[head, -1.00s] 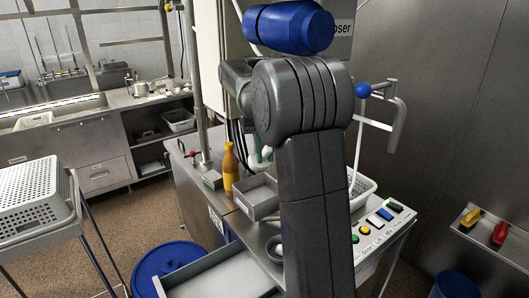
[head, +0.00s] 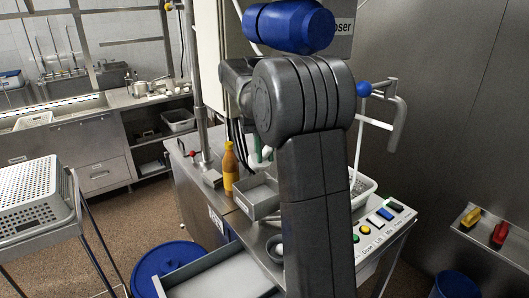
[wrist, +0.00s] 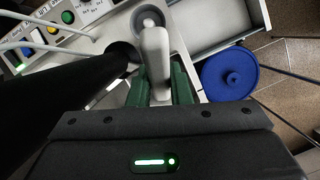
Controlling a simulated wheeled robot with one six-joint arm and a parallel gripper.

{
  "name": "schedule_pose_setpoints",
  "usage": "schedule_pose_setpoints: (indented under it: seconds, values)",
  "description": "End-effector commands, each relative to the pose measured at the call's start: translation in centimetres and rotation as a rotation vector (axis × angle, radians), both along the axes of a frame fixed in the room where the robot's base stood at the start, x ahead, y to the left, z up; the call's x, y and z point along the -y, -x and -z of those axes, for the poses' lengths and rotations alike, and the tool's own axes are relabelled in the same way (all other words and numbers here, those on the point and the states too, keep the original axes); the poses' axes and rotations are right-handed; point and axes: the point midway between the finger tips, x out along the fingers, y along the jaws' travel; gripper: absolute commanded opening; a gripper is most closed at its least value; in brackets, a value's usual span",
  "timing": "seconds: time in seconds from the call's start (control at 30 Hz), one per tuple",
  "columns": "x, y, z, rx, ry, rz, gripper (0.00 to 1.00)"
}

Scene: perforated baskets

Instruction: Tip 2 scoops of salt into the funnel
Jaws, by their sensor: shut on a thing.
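In the wrist view the green fingers of my gripper (wrist: 160,88) are shut on a pale handle (wrist: 156,48), which looks like the scoop's. The scoop's bowl and any salt in it cannot be made out. A round grey-rimmed opening with a pale middle, perhaps the funnel (wrist: 148,17), lies just beyond the handle's end in that picture. It seems to be the round metal piece on the counter in the head view (head: 275,244), partly behind my arm. My arm hides most of the gripper in the head view. I cannot tell which container holds the salt.
A grey metal bin (head: 262,207) and an orange bottle (head: 229,170) stand on the counter. A white basket (head: 365,188) is behind my arm, near the button panel (head: 385,222).

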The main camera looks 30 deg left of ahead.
Motion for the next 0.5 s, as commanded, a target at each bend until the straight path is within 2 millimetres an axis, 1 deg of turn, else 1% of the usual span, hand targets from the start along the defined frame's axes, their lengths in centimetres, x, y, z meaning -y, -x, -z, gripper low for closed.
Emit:
schedule_pose_setpoints:
  seconds: [0.07, 0.5]
  values:
    - [0.13, 0.16, 0.48, 0.011, -0.01, 0.0, 0.0]
    - [0.72, 0.83, 1.24, 0.08, -0.07, 0.0, 0.0]
